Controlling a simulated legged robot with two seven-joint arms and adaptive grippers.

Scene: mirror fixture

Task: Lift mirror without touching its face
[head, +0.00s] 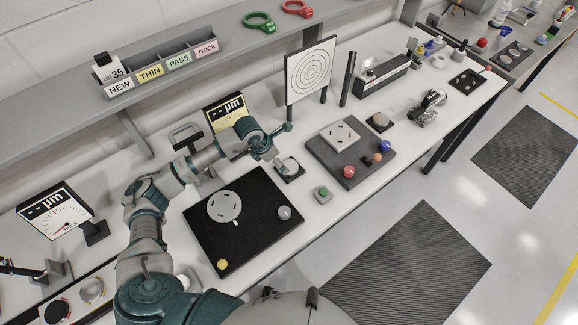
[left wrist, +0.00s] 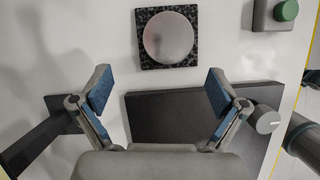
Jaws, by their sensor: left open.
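The mirror (head: 291,166) is a round silvery disc on a small dark square pad on the white bench. In the left wrist view the mirror (left wrist: 168,37) lies face up on its speckled black pad (left wrist: 148,62), beyond my fingertips. My left gripper (left wrist: 157,90) is open and empty, its blue-padded fingers spread wider than the disc. In the head view my left gripper (head: 277,163) is just left of the mirror and hides part of it; the fingers are too small there to make out. My right gripper is not in view.
A black board (head: 250,255) with a grey disc (head: 224,206) lies in front of the mirror. A green-button box (head: 323,194) is at its right, and a dark grey plate (head: 350,178) with coloured knobs is farther right. A target panel (head: 310,70) stands behind.

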